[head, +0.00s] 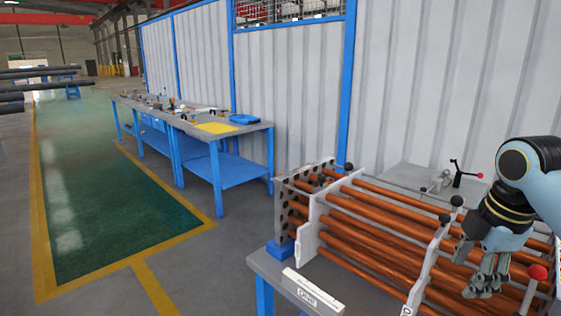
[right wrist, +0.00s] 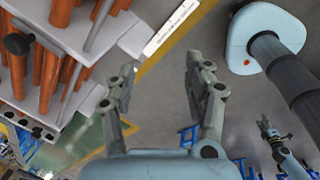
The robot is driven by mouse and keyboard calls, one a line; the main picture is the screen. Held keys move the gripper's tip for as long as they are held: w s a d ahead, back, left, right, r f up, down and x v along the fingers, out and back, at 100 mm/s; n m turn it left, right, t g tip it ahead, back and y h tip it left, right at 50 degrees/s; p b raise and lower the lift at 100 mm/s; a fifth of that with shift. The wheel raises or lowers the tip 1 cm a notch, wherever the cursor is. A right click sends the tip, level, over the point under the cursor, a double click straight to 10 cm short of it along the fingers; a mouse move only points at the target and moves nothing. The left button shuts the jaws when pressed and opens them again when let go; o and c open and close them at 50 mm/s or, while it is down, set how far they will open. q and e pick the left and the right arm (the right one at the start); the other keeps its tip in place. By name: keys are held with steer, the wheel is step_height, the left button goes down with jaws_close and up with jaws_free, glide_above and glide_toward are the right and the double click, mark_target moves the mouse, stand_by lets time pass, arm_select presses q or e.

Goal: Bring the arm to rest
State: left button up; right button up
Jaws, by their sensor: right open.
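My right gripper (head: 482,290) hangs fingers down at the right, in front of or over the tube bundle in the head view; I cannot tell the exact gap. In the right wrist view its two fingers (right wrist: 160,68) are spread with nothing between them. The tube bundle (head: 375,231), copper-coloured tubes through grey plates, lies on the bench. It also shows at the upper left of the right wrist view (right wrist: 61,55). My left gripper (right wrist: 266,128) shows small at the lower right of the right wrist view, with its jaw state unclear.
Black knobs and a red knob (head: 538,272) stick up around the bundle. A white labelled bar (head: 312,291) lies at the bench's front edge. A blue-framed workbench (head: 225,128) with tools and a yellow sheet stands behind left. Green floor (head: 100,200) at the left is clear.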

steer(key=s+a+f+m, duration=0.1)
steer(key=s+a+m, duration=0.2)
steer(key=s+m, duration=0.35)
steer(key=s+a+f+m+t, duration=0.15)
steer(key=s+m, duration=0.25)
steer(key=s, duration=0.5)
steer(key=s+a+f+m, duration=0.1)
steer(key=s+a+m, duration=0.2)
steer(key=s+m, duration=0.35)
steer(key=s+d+f+n+g+b, duration=0.2)
steer(key=f+b, duration=0.9)
steer(key=f, duration=2.5)
steer(key=s+f+b, duration=0.4)
steer(key=s+f, duration=0.6)
steer(key=f, duration=0.2)
steer(key=s+d+f+m+b, duration=0.1)
steer(key=s+f+b, duration=0.3)
steer(key=s+f, duration=0.6)
step_height(320, 180, down, 3)
steer(key=shift+g+h, duration=0.3)
steer(key=shift+g, duration=0.05)
steer(key=shift+d, duration=0.1)
steer(key=shift+c, duration=0.2)
